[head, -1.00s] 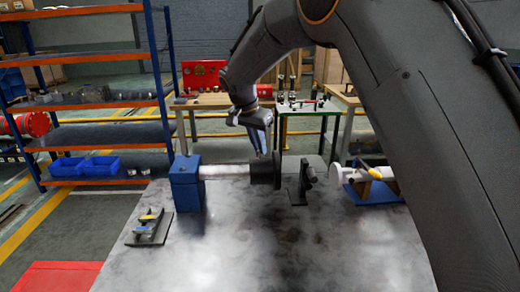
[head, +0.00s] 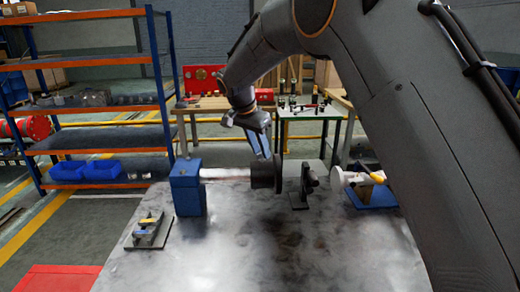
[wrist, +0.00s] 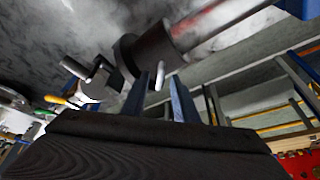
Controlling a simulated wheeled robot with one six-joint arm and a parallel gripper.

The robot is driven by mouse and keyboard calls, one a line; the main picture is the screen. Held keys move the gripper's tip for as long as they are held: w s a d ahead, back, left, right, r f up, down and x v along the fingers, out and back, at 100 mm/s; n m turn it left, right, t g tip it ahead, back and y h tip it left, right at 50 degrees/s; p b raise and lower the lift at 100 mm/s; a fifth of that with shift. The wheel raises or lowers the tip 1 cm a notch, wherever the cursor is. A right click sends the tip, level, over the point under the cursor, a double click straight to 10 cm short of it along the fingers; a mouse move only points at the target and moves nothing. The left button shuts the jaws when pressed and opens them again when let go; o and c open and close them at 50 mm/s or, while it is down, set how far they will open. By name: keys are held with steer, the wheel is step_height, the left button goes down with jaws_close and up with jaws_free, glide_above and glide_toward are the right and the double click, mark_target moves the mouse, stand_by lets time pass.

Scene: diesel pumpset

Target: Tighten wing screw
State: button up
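A dark cylinder (head: 265,174) sits at the right end of a pale shaft (head: 228,173) that runs from a blue block (head: 187,188) on the grey table. In the wrist view the cylinder (wrist: 150,50) lies just beyond my fingertips. A small pale prong (wrist: 161,76), perhaps part of the wing screw, shows between the fingers. My gripper (head: 264,150) is above and beside the cylinder, pointing down. In the wrist view my gripper (wrist: 162,95) has its two blue fingers apart, with a gap around the prong. I cannot tell whether either finger touches it.
A dark bracket (head: 300,187) stands close right of the cylinder. Beyond it is a white part with a yellow piece on a blue base (head: 372,194). A small plate with tools (head: 147,232) lies front left. The table's front middle is clear.

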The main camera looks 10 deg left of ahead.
steer(key=b+v, duration=0.2)
steer(key=v, duration=0.5)
steer(key=shift+r, duration=0.35)
steer(key=shift+s, duration=0.1)
